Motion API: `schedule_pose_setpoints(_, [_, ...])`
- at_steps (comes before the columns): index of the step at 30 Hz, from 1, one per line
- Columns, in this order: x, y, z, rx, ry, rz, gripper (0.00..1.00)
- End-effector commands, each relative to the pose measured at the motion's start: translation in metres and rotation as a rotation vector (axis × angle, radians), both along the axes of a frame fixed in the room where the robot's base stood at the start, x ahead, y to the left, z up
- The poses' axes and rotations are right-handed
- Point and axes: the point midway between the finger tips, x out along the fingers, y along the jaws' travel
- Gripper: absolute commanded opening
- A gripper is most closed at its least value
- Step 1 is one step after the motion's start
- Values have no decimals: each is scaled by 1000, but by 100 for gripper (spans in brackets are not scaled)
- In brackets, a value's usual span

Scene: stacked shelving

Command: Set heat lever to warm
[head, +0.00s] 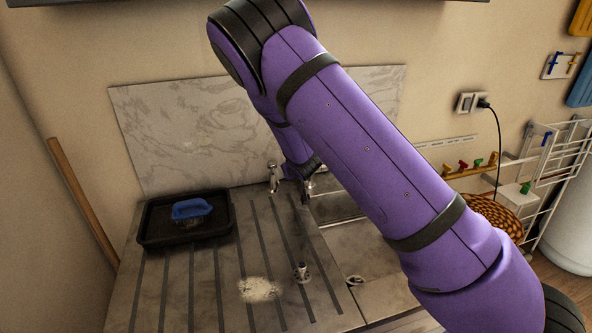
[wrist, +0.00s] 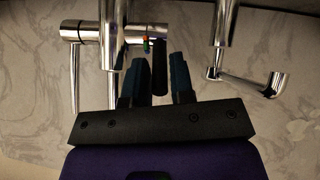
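In the wrist view, chrome tap fittings (wrist: 82,32) stand before a marbled panel. A short dark rod (wrist: 160,68), which looks like the heat lever, hangs beside a small red, green and blue mark (wrist: 147,45). My gripper (wrist: 157,65) has its two dark fingers apart, one on each side of the rod in the picture. I see gaps beside the rod; depth and contact are unclear. In the head view, a chrome tap part (head: 273,178) shows at the back of the counter. My purple arm hides much of the tap area, and my gripper's fingers are hidden there.
Another chrome tap part with a curved handle (wrist: 250,86) is at right in the wrist view. In the head view, a black tray (head: 160,238) holds a blue brush-like item (head: 191,208). A pale powdery patch (head: 259,289) lies on the grooved counter (head: 215,290).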

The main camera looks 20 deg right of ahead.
Motion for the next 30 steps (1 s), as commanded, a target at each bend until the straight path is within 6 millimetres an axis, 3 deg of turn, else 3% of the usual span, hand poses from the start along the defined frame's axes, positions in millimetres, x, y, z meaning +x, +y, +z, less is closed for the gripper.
schedule_pose_setpoints(1, [0,0,0,0,0,0,34])
schedule_pose_setpoints(2, [0,0,0,0,0,0,41])
schedule_pose_setpoints(14, [-5,1,5,1,-2,1,41])
schedule_pose_setpoints(30, [-71,11,57,2,-2,1,41])
